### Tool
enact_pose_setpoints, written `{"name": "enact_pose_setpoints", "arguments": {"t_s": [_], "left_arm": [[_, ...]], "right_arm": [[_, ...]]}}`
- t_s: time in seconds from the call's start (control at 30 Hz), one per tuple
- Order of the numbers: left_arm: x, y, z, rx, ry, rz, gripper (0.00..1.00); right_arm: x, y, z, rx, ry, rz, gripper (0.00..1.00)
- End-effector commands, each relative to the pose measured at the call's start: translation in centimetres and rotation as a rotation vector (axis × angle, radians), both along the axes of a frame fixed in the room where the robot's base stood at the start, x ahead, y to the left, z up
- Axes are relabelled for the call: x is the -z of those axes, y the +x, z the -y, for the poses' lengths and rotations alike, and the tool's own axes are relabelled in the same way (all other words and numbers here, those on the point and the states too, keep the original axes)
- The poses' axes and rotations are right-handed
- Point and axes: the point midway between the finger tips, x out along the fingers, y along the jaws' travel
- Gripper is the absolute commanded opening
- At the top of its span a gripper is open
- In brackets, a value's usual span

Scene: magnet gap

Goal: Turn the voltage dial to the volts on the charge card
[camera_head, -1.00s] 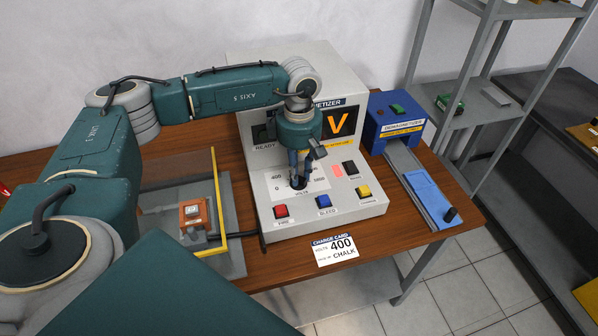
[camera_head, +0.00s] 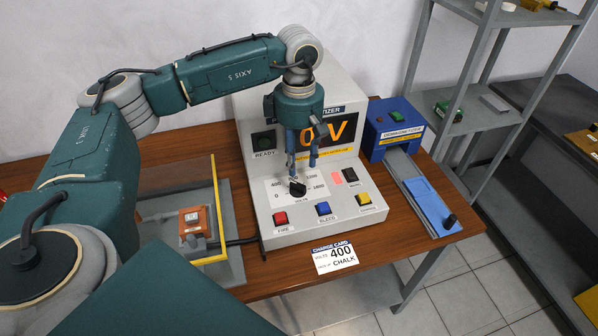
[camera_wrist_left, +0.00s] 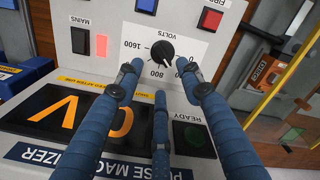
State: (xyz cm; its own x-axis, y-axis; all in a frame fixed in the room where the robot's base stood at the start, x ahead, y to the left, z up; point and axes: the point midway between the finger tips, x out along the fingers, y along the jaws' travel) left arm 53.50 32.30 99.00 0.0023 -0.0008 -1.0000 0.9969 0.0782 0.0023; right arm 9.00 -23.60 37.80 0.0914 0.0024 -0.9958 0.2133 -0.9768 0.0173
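The black voltage dial (camera_head: 297,188) sits on the sloped white front panel of the magnetizer; it also shows in the left wrist view (camera_wrist_left: 162,52). Its scale carries marks including 0, 400, 800 and 1600, some hidden by my fingers. I cannot tell for certain which mark the dial points to. The orange display (camera_head: 328,130) reads 0 V, its left part hidden. The charge card (camera_head: 334,255) lies on the table in front and reads 400 volts, chalk. My left gripper (camera_head: 302,166) is open and empty, its blue fingers spread above the dial, apart from it. My right gripper is out of view.
Red (camera_head: 281,219), blue (camera_head: 323,208) and yellow (camera_head: 364,199) buttons sit along the panel's front. A yellow-edged clear guard (camera_head: 219,215) stands left over an orange block (camera_head: 194,225). The blue demagnetizer (camera_head: 393,130) with its track stands right. The table's front right is clear.

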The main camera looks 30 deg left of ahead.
Motion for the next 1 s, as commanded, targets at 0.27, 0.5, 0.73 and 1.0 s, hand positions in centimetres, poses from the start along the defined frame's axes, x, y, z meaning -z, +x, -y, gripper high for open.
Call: {"name": "enact_pose_setpoints", "arguments": {"t_s": [0.27,0.5,0.73,1.0], "left_arm": [[-3.9,0.1,0.0,-0.001,-0.001,0.002,0.38],[-4.4,0.0,0.0,-0.001,0.0,0.0,0.38],[-4.4,0.0,0.0,0.0,0.0,0.0,0.38],[-4.3,0.0,0.0,0.0,0.0,0.0,0.38]], "right_arm": [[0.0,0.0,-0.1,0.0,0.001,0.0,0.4],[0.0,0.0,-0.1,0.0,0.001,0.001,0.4],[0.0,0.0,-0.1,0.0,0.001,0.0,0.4],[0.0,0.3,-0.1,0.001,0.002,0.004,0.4]]}}
